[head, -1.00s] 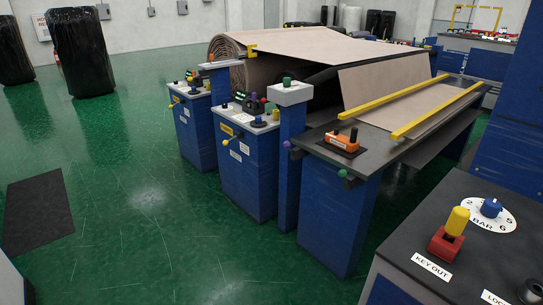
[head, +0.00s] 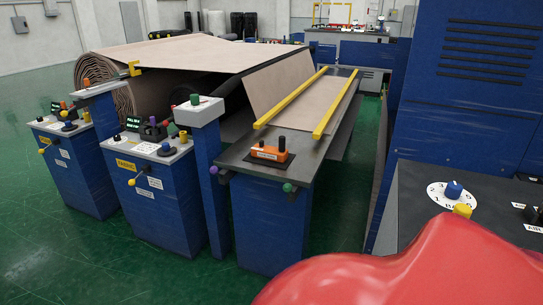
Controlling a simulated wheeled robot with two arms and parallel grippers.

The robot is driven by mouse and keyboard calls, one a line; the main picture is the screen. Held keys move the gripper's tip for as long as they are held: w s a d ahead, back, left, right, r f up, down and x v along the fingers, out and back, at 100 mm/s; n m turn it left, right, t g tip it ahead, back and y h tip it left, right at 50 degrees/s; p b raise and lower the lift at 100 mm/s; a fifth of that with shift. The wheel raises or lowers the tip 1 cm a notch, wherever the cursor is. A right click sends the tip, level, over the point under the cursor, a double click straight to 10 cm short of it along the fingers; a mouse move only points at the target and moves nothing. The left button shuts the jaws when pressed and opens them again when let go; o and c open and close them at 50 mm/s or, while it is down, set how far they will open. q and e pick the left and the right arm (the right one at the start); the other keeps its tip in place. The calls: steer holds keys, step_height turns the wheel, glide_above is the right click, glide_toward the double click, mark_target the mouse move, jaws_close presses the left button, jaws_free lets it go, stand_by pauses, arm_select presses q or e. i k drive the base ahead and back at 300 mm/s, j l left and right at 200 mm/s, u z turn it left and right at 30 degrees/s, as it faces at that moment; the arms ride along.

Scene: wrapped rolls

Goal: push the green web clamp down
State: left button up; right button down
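A green ball knob (head: 288,187) sticks out at the right of the near end of the dark-topped table (head: 232,152), with a purple ball knob (head: 213,170) to its left. A separate green knob (head: 194,99) stands on a grey-topped blue post (head: 209,170) left of the table. No readable label shows which green part is the web clamp. Two yellow bars (head: 290,97) run lengthwise over the brown sheet (head: 280,82) on the table. Neither of my grippers is in view.
A large glossy red shape, perhaps part of my arm, fills the lower right and hides part of the dark console (head: 422,190) there. A tall blue cabinet (head: 465,100) stands behind it. Blue control cabinets (head: 152,205) stand left; green floor (head: 60,255) is open at lower left.

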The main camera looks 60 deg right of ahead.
mark_target(287, 188)
steer(key=i+z, duration=0.55)
steer(key=z, duration=0.15)
steer(key=i+j+z, duration=0.1)
steer(key=i+z, duration=0.25)
steer(key=i+l+z, duration=0.1)
steer(key=z, duration=0.3)
steer(key=i+z, duration=0.45)
steer(key=i+j+z, duration=0.1)
steer(key=z, duration=0.3)
